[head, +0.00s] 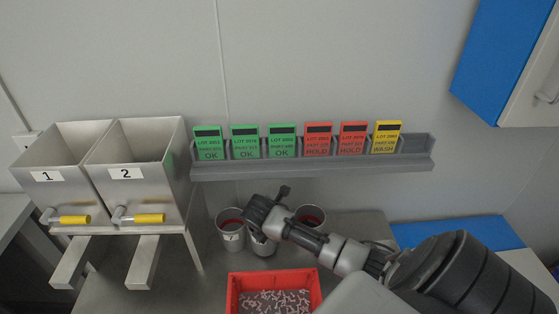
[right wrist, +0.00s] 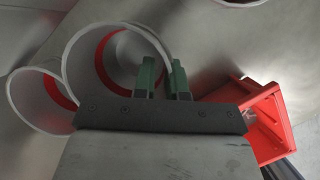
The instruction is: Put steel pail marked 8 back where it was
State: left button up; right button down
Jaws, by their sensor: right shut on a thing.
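Three steel pails with red inside stand in a group in the head view. My right gripper (head: 262,218) is over the middle pail (head: 262,247) and hides most of its mouth. In the right wrist view, the green-tipped fingers (right wrist: 164,80) are shut on the rim of this pail (right wrist: 84,62), one inside and one outside. Its number cannot be read, and I cannot tell if its base touches the table. The left pail (head: 232,239) has a dark mark, and it shows beside the held one in the wrist view (right wrist: 22,98). My left gripper is not in view.
Another pail (head: 317,222) stands right of my gripper. A red bin (head: 234,298) of small parts is at the front of the steel table (head: 190,290). Hoppers marked 1 (head: 50,177) and 2 (head: 128,174) stand left. A grey shelf (head: 300,168) with lot cards hangs above.

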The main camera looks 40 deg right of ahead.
jog(key=d, duration=0.2)
jog(key=w+d+f+p, duration=0.1)
jog(key=shift+d, duration=0.25)
jog(key=shift+s+f, duration=0.1)
jog(key=shift+f, duration=0.05)
jog(key=c, duration=1.2)
grip_release()
jog(key=shift+o, duration=0.2)
jog(key=v, duration=0.7)
jog(key=shift+r+b, duration=0.35)
jog(key=shift+b, duration=0.05)
jog(key=shift+s+a+f, duration=0.1)
jog(key=shift+a, duration=0.1)
